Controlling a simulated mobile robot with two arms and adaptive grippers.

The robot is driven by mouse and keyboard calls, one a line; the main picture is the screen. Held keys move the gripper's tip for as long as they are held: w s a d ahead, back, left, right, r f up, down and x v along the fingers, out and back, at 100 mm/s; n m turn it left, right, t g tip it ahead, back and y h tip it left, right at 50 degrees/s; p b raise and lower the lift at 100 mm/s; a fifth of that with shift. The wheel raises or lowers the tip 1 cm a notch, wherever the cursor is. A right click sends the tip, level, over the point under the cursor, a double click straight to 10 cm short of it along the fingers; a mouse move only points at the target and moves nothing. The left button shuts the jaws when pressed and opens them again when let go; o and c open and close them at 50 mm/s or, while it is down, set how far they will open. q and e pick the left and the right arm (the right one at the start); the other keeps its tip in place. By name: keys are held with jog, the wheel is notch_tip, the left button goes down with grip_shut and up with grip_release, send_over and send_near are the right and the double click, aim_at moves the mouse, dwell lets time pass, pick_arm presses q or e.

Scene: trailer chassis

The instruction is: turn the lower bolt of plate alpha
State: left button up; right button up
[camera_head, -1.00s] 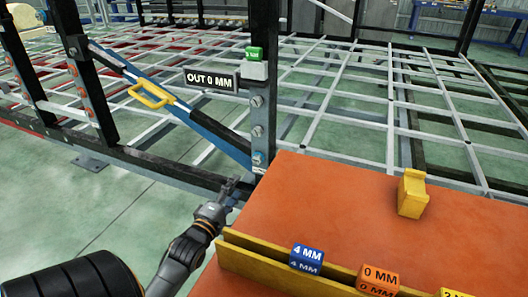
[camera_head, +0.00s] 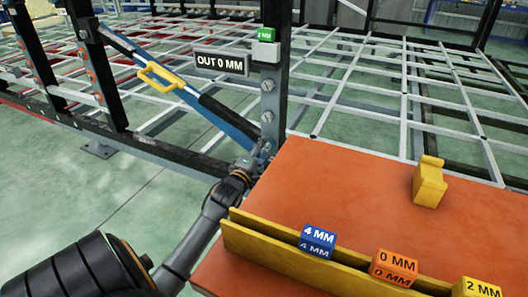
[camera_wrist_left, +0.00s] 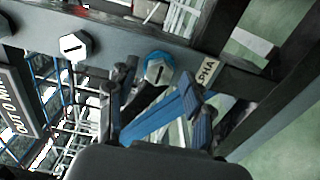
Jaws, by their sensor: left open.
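The dark upright post carries bolts on its face; the upper bolt (camera_head: 268,85) and the middle bolt (camera_head: 268,116) show in the head view. The lowest spot on the post is largely covered by my left gripper (camera_head: 259,154). In the left wrist view, my left gripper (camera_wrist_left: 158,82) is open, its fingertips just short of a hex bolt (camera_wrist_left: 158,67) with a bluish rim. I cannot tell whether they touch it. Another slotted hex bolt (camera_wrist_left: 75,46) lies to the left. My right gripper is not in view.
A sign (camera_head: 221,63) reads "OUT 0 MM" beside the post, below a green marker (camera_head: 266,34). A blue brace with a yellow handle (camera_head: 160,75) slopes down to the post. The orange table (camera_head: 340,185) holds a yellow block (camera_head: 429,182) and labelled cubes, including a blue one (camera_head: 317,241).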

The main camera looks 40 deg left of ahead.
pick_arm(q)
jog(key=shift+w+a, duration=0.15)
jog(key=shift+w, duration=0.25)
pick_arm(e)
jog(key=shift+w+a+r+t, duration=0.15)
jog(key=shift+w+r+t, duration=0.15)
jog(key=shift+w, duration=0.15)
pick_arm(q)
grip_shut()
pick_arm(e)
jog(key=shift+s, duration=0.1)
